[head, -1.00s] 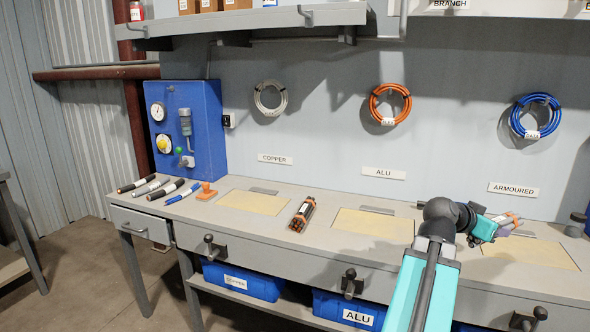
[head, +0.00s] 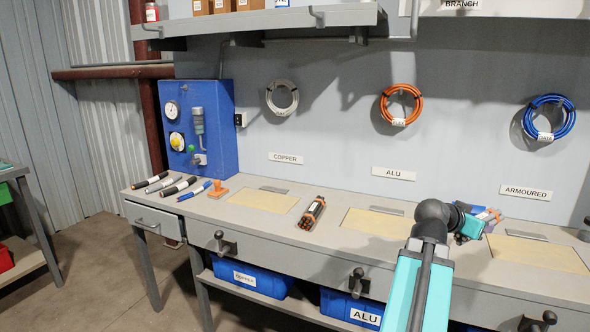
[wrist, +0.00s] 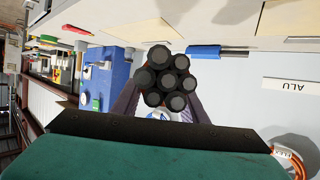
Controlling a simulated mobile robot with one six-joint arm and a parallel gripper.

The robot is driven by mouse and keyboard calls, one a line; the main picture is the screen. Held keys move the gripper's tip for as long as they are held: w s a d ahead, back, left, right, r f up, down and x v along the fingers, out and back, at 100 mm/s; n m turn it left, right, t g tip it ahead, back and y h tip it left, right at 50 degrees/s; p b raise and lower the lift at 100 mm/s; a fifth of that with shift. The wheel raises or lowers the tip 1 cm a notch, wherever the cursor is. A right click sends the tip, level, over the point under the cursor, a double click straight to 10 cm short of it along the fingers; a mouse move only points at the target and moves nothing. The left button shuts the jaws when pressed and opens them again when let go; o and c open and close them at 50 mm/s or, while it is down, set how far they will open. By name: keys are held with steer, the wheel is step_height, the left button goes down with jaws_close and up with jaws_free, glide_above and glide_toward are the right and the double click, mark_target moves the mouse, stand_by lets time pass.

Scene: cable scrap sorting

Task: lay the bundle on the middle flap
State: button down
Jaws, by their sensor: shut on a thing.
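My gripper (head: 474,224) is shut on a bundle (head: 491,214) and holds it above the bench, between the middle and right flaps. In the wrist view the bundle (wrist: 166,79) shows several dark round cable ends facing the camera, between my two fingers. The middle flap (head: 372,226) is a bare pale yellow panel below the ALU label, left of my gripper. Its lower right part is hidden by my arm. The left flap (head: 262,202) and the right flap (head: 541,252) look bare.
A second bundle (head: 312,212) lies on the bench between the left and middle flaps. Cable coils hang behind, including an orange one (head: 401,105).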

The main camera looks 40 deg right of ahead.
steer(key=w+a+f+n+t+y, duration=0.1)
steer(key=w+a+n+t, duration=0.3)
steer(key=w, duration=0.7)
steer(key=w+a+f+n+t, duration=0.1)
steer(key=w+a+t, duration=0.1)
steer(key=w+a, duration=0.75)
steer(key=w+a+f+n+t+y, duration=0.1)
steer(key=w+a+n+t, duration=0.15)
steer(key=w, duration=1.15)
steer(key=w+a+f+n+t+y, duration=0.2)
steer(key=w+a+n+t+y, duration=0.3)
steer(key=w+a, duration=1.15)
steer(key=w+a+n+t+y, duration=0.1)
steer(key=w+a+n+y, duration=0.25)
steer(key=a, duration=1.45)
steer(key=w+a+n+t+y, duration=0.25)
steer(key=w+a+n, duration=0.2)
steer(key=a, duration=1.35)
step_height(320, 180, down, 11)
steer(key=g+b, duration=0.1)
steer(key=b, duration=0.9)
step_height(320, 180, up, 20)
steer(key=p, duration=1.9)
steer(key=shift+w+p, duration=0.25)
steer(key=shift+p, duration=0.05)
steer(key=shift+a+m, duration=0.1)
steer(key=shift+m, duration=0.15)
